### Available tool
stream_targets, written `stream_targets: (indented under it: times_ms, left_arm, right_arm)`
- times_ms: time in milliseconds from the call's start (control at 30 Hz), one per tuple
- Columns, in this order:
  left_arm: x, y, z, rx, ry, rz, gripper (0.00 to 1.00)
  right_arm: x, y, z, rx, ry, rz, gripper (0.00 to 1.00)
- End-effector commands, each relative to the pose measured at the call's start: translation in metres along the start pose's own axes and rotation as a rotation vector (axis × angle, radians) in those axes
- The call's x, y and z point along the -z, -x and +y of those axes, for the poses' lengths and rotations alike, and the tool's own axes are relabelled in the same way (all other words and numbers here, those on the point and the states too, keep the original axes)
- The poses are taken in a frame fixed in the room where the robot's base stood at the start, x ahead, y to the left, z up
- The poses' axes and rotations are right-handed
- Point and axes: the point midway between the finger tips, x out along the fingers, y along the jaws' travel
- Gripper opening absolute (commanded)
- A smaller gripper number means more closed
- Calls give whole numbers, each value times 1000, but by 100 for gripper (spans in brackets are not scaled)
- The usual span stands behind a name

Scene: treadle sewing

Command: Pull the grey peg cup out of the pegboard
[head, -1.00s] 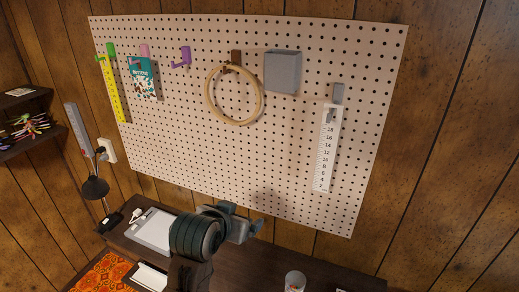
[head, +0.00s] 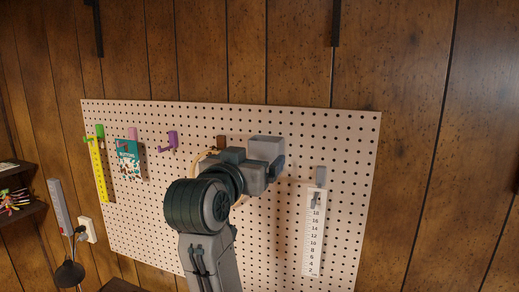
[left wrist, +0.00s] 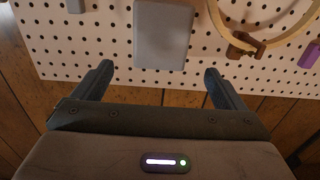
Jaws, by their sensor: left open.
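The grey peg cup (head: 265,146) is on the upper part of the pegboard (head: 345,150), right of centre. In the head view its lower part is hidden behind my left gripper (head: 268,170). In the left wrist view, the cup (left wrist: 163,36) is ahead of the two fingertips of my left gripper (left wrist: 158,75). The fingers are open, and the cup lies across the gap between them, slightly beyond the tips. I see no contact. My right gripper is not in view.
A wooden hoop (left wrist: 275,40) hangs beside the cup, partly hidden by my arm in the head view. A white ruler (head: 314,235) hangs to the right. A purple peg (head: 172,140), a teal packet (head: 128,160) and a yellow tape (head: 98,170) hang at left.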

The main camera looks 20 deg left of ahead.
Motion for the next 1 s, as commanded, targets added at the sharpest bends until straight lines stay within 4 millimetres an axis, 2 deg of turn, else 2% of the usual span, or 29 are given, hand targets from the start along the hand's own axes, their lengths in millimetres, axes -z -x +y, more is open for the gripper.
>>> stream_targets:
  times_ms: [33, 200, 400, 600, 833, 867, 1000]
  left_arm:
    - [4, -11, 0, 1, -2, -6, 93]
    - [4, -42, 0, 0, -2, -6, 93]
    - [2, -68, 0, 1, 0, -3, 93]
    - [0, -77, 0, 0, 0, -1, 93]
    - [0, -78, 0, 0, 0, -1, 93]
    - [0, -78, 0, 0, 0, -1, 89]
    - [0, -78, 0, 0, 0, -1, 61]
  right_arm:
    - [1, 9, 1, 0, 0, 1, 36]
    - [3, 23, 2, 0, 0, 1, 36]
    - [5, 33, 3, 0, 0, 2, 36]
    - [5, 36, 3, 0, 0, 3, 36]
    - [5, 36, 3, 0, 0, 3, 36]
    - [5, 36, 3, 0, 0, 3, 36]
    - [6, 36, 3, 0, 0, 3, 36]
